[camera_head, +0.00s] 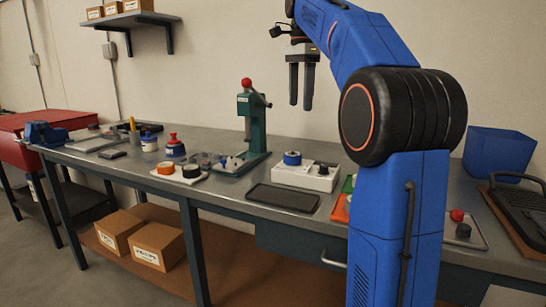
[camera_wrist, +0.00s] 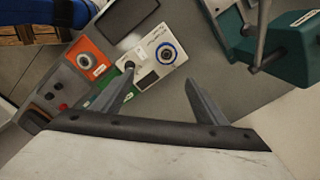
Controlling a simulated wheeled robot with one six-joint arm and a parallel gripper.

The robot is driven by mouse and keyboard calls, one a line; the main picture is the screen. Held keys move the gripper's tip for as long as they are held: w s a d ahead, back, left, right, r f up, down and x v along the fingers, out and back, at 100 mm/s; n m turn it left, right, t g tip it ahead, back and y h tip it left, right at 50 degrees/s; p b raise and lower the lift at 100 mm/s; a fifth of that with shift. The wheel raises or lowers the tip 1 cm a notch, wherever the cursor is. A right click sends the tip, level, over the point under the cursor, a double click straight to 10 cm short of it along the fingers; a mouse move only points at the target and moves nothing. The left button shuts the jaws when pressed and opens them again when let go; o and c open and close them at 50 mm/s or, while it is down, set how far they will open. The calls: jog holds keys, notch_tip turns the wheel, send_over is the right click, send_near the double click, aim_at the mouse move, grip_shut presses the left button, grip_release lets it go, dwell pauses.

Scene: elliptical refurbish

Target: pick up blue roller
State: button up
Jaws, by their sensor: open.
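In the wrist view the roller (camera_wrist: 167,53) shows from above as a blue ring with a dark centre, on the white box (camera_wrist: 147,80). My gripper (camera_head: 300,107) is open and empty, pointing down well above the bench near the roller. In the wrist view the gripper fingers (camera_wrist: 160,82) are spread, and the roller lies beyond their tips.
A green press (camera_head: 252,125) with a red knob stands left of the white box. A black tray (camera_head: 283,198) lies in front of it. A blue bin (camera_head: 497,152) is at the right.

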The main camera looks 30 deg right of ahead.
jog(key=w, duration=0.2)
send_over(293, 158)
jog(key=w+d, duration=0.2)
jog(key=f, duration=1.1)
jog(key=shift+w+d+f, duration=0.1)
jog(key=shift+w+f, duration=0.1)
jog(key=shift+f, duration=0.1)
jog(key=shift+a+f, duration=0.15)
jog(key=shift+f, duration=1.15)
jog(key=shift+a+f, duration=0.15)
jog(key=shift+f, duration=1.15)
jog(key=shift+m, duration=0.3)
jog(key=shift+w, duration=0.1)
jog(key=c, duration=1.2)
